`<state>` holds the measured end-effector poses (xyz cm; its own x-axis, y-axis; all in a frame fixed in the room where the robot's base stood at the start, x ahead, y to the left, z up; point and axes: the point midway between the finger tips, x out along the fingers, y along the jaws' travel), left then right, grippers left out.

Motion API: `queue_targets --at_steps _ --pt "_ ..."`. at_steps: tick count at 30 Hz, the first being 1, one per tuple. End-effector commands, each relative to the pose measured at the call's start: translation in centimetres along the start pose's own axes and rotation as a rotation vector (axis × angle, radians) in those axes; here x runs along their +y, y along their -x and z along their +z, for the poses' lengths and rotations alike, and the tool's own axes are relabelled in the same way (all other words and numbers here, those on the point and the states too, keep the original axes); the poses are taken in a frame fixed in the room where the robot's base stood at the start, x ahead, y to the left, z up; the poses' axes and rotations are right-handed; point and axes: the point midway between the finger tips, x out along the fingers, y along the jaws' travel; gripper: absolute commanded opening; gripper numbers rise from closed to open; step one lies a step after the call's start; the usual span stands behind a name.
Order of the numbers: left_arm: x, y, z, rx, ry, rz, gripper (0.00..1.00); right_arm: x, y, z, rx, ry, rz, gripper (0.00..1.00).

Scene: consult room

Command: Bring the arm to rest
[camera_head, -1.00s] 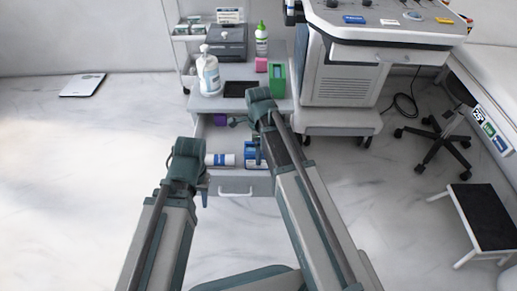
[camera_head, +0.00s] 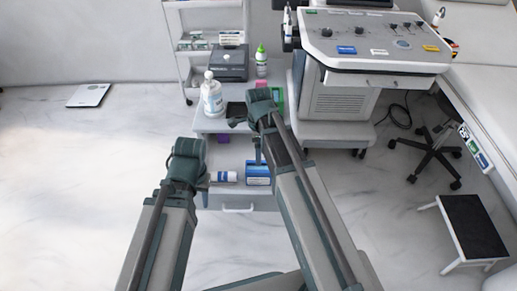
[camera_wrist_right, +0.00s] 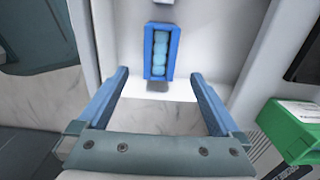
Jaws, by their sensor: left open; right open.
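My left gripper (camera_head: 190,182) shows at the end of the left arm, left of the open drawer (camera_head: 237,199), with nothing seen in it. My right arm ends above the cart and drawer in the head view. There its fingers are mostly hidden behind its wrist. In the right wrist view my right gripper (camera_wrist_right: 158,75) is open, its two blue fingers wide apart. A blue box (camera_wrist_right: 159,52) with light-blue round things inside appears beyond the fingertips, in the gap between them. No contact shows.
The drawer holds a white-and-blue cylinder (camera_head: 223,177) and a blue box (camera_head: 258,172). A pump bottle (camera_head: 212,97) and a green-capped bottle (camera_head: 261,63) stand on the cart. A large console (camera_head: 372,42), a wheeled chair base (camera_head: 435,153) and a step stool (camera_head: 475,226) are right.

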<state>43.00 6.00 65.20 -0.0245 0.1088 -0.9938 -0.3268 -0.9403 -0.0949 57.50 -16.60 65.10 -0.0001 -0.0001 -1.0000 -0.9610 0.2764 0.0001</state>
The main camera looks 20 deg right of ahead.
Motion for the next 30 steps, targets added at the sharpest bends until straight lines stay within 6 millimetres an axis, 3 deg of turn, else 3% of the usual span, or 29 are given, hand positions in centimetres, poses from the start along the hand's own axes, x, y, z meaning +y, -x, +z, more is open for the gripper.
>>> queue_targets --at_steps 14,17,30 --pt "0.0 -0.1 0.0 0.0 0.0 0.0 0.42 0.4 -0.1 -0.1 -0.001 0.062 -0.002 1.0" --pt "0.0 -0.1 0.0 0.0 0.0 0.0 0.42 1.3 -0.1 -0.4 -0.002 0.218 -0.009 1.0" --pt "0.0 -0.1 0.0 0.0 0.0 0.0 0.42 6.1 0.0 -2.1 0.019 1.295 -0.051 1.0"
